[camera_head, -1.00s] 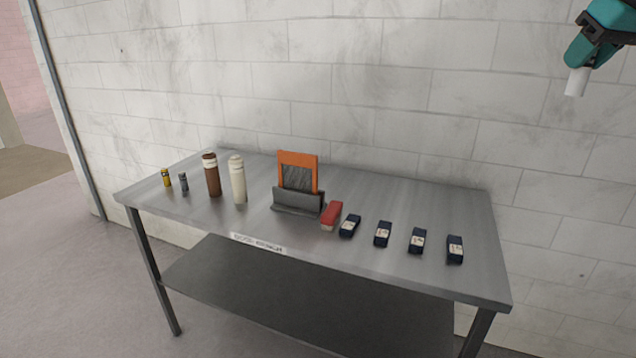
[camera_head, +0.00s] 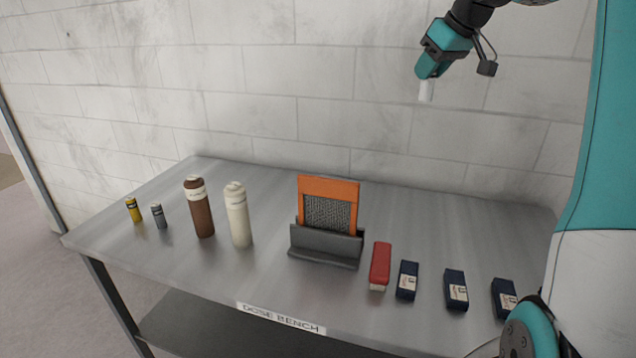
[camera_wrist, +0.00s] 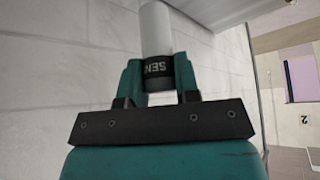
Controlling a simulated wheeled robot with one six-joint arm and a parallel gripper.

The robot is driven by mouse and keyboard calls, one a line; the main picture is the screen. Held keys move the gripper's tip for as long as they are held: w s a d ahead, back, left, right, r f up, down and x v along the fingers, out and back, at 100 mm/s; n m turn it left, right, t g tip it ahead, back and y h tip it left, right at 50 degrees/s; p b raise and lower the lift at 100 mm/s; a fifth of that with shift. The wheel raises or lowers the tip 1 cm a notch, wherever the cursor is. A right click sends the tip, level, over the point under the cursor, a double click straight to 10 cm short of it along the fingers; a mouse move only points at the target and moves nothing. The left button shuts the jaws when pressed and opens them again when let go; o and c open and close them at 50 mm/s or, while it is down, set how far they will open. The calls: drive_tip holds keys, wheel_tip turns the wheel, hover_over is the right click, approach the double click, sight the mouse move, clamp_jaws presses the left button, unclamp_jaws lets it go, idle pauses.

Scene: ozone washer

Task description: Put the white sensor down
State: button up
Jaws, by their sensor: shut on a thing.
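My gripper (camera_head: 430,68) is at the upper right of the head view, raised well above the steel bench. It is shut on the white sensor (camera_head: 426,91), a small white cylinder that points down from the fingers. In the wrist view the white sensor (camera_wrist: 156,32) shows between the two teal fingers of my gripper (camera_wrist: 158,72). A black band with the letters "SEN" circles it at the fingers. The bench (camera_head: 440,222) is labelled "DOSE BENCH" and lies below and in front of my gripper.
On the bench stand a yellow vial (camera_head: 133,210), a grey vial (camera_head: 159,216), a brown bottle (camera_head: 199,210), a cream bottle (camera_head: 238,218), an orange-framed panel (camera_head: 328,205) in a grey holder (camera_head: 325,246), a red block (camera_head: 380,266) and several dark blue boxes (camera_head: 407,280). The bench's back right is clear.

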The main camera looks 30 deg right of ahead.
drive_tip(key=w+a+f+n+y+b, duration=0.1)
drive_tip(key=w+a+f+n+b, duration=0.2)
drive_tip(key=f, duration=0.5)
drive_tip(key=w+a+f+y, duration=0.1)
drive_tip(key=w+a+f, duration=0.2)
drive_tip(key=a+f, duration=0.4)
drive_tip(key=shift+s+d+f+p, duration=0.15)
drive_tip(key=shift+f+p, duration=0.3)
drive_tip(key=shift+f, duration=3.2)
drive_tip(key=shift+w+d+f+p, duration=0.1)
drive_tip(key=shift+d+f+p, duration=0.25)
drive_tip(key=shift+f, duration=3.3)
drive_tip(key=shift+s+d+f+p, duration=0.1)
drive_tip(key=shift+f+p, duration=0.45)
drive_tip(key=shift+f, duration=3.1)
drive_tip(key=shift+f, duration=0.1)
drive_tip(key=shift+f, duration=0.15)
drive_tip(key=o, duration=0.9)
